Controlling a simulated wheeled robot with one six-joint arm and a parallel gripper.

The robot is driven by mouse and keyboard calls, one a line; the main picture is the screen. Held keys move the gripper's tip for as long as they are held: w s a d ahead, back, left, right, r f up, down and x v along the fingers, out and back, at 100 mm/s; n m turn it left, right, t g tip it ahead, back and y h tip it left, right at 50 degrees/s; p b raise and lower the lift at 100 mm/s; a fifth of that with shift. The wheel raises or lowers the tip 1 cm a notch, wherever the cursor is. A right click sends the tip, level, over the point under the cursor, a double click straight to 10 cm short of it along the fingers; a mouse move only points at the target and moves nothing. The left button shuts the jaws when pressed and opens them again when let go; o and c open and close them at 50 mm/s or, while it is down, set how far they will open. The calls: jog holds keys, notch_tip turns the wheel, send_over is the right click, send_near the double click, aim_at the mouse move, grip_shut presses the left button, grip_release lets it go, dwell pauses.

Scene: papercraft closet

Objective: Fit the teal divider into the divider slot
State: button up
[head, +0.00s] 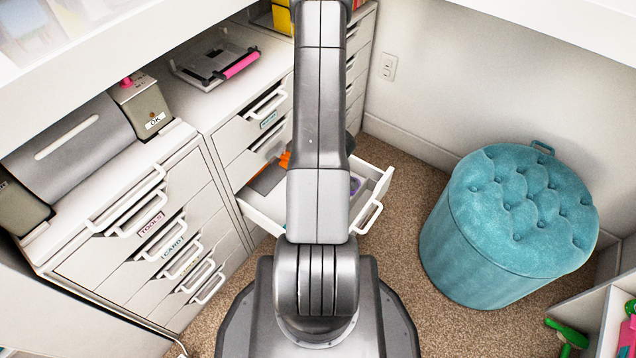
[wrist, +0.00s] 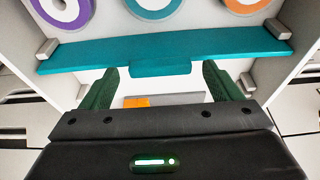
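The teal divider (wrist: 235,51) spans the open drawer from side to side in the wrist view, with a teal tab (wrist: 160,67) at its middle. Grey blocks stand by its ends, a left one (wrist: 47,48) and a right one (wrist: 276,29); a second pair is nearer my gripper. The divider lies between the two pairs; I cannot tell whether it is fully down in the slot. My gripper (wrist: 160,72) is open, its dark green fingers apart on either side of the tab, with visible gaps. In the head view my arm hides the gripper and divider.
The open drawer (head: 372,217) juts from the cabinet. In the wrist view, purple (wrist: 62,8), teal and orange rings lie beyond the divider. An orange and grey item shows between the fingers. A teal ottoman (head: 515,215) stands right, with carpet between.

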jog(key=shift+r, duration=0.1)
jog(key=p+v, duration=0.8)
jog(key=v, duration=0.5)
jog(key=shift+d+r+p, duration=0.15)
jog(key=shift+r+p, duration=0.1)
jog(key=shift+p, duration=0.05)
jog(key=shift+s+f, duration=0.1)
jog(key=b+x, duration=0.8)
jog(key=x, duration=0.6)
jog(key=shift+b, duration=0.4)
jog(key=shift+r+p, duration=0.35)
jog(key=shift+r, duration=0.15)
jog(key=shift+r, duration=0.1)
